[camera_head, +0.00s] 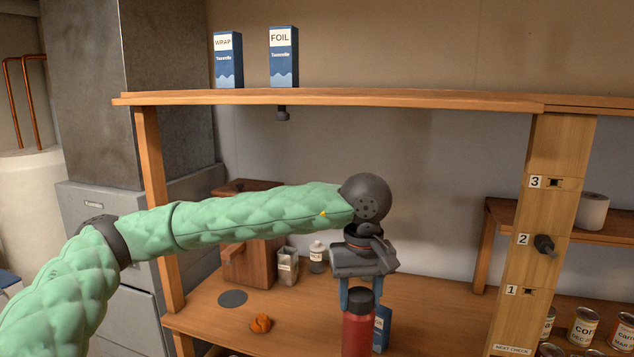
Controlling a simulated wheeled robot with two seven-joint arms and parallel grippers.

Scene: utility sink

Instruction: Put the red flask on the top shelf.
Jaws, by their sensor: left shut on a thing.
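The red flask (357,328) has a dark cap and appears upright, low in the middle of the picture. My left gripper (360,290) points down from above, with its blue fingers shut on the flask around the cap. The flask's bottom is cut off by the picture's lower edge, so I cannot tell whether it touches the counter. The top shelf (400,98) is a wooden board above my arm. My right gripper is not in view.
A wrap box (228,60) and a foil box (284,57) stand on the top shelf's left part; the shelf is bare to their right. A numbered post (540,200) with a peg at 2 stands right. An orange cloth (261,323) lies on the counter (440,300).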

